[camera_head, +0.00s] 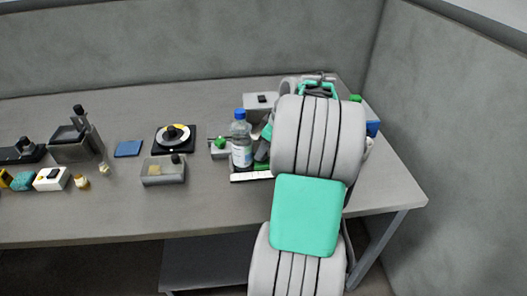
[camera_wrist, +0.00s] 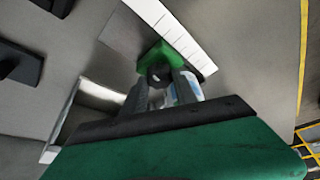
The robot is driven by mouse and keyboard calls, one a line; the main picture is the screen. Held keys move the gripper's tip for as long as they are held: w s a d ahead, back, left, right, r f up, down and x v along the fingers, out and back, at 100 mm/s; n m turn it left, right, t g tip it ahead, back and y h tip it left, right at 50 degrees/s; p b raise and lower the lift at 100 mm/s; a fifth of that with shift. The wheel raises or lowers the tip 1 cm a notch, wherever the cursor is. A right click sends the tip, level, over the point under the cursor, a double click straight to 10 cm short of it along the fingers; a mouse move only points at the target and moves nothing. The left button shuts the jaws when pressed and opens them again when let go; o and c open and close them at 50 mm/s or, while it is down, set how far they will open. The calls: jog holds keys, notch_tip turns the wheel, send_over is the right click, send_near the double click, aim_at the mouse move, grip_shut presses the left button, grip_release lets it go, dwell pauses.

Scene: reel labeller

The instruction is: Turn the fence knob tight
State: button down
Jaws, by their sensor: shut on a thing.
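The fence knob (camera_wrist: 157,72) is a small dark piece on a green block (camera_wrist: 162,52), seen between my fingertips in the wrist view. My gripper (camera_wrist: 160,80) is shut on it, one dark finger on either side. The fingers hide much of the knob, so I cannot tell how far it is turned. The green block lies beside a white strip with marks (camera_wrist: 182,38). In the head view the strip (camera_head: 250,177) shows at the labeller's front, while my arm covers the knob and most of my gripper.
A bottle with a blue cap (camera_head: 240,148) stands close left of my arm. Further left are a grey box (camera_head: 162,172), a round dial on a black base (camera_head: 174,136) and a blue pad (camera_head: 128,149). Grey partition walls (camera_head: 180,45) close off the back and right.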

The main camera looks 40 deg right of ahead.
jog(key=shift+a+m, duration=0.1)
jog(key=shift+m, duration=0.2)
jog(key=c, duration=1)
grip_release()
jog(key=shift+o, duration=0.2)
jog(key=shift+r, duration=0.1)
jog(key=v, duration=0.7)
jog(key=shift+s+r+p, duration=0.2)
jog(key=shift+r+p, duration=0.1)
